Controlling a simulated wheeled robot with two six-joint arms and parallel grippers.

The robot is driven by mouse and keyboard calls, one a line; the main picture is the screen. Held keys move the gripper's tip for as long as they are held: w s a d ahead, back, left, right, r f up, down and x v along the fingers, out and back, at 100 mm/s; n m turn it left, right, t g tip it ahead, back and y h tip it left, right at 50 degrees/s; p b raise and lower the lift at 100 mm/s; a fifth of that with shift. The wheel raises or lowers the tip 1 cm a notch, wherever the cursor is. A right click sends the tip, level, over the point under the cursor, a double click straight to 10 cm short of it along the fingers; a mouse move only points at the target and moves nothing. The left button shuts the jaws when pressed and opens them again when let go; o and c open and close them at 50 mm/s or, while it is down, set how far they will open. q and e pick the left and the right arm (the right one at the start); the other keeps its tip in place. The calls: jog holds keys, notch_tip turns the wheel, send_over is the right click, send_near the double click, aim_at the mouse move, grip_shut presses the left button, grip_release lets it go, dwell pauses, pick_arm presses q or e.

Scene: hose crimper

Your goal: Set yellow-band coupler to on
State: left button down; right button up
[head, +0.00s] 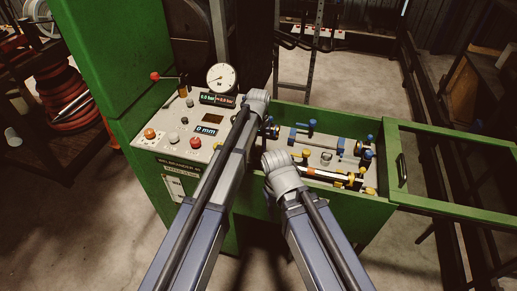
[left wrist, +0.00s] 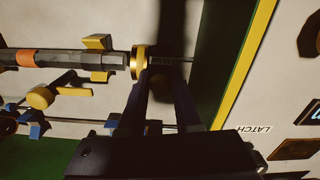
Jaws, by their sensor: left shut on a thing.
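The yellow-band coupler (left wrist: 138,62) is a yellow ring at the end of a dark rod assembly in the left wrist view. My left gripper (left wrist: 160,75) has its dark fingers at the ring and is shut on it; the exact contact is partly hidden. A thin grey rod runs on from the ring to the right. In the head view, my arms cover the coupler and my left gripper's tips. My right gripper cannot be made out there.
A yellow lever (left wrist: 42,97) stands close to the rod assembly. The control panel (head: 190,130) is left of the green-walled bay, with a gauge (head: 221,77). A blue-fitted rod (head: 318,140) lies behind. An open green framed lid (head: 448,178) is at right.

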pick_arm(q)
jog(key=d, duration=0.1)
jog(key=s+d, duration=0.1)
jog(key=d, duration=0.1)
jog(key=shift+d, duration=0.2)
jog(key=c, duration=1)
grip_release()
jog(key=shift+c, duration=0.2)
jog(key=o, duration=0.4)
jog(key=shift+r, duration=0.15)
jog(key=shift+r+p, duration=0.5)
jog(key=shift+p, duration=0.2)
notch_tip(320, 180, up, 7)
jog(key=p, duration=0.6)
jog(key=shift+f, duration=0.2)
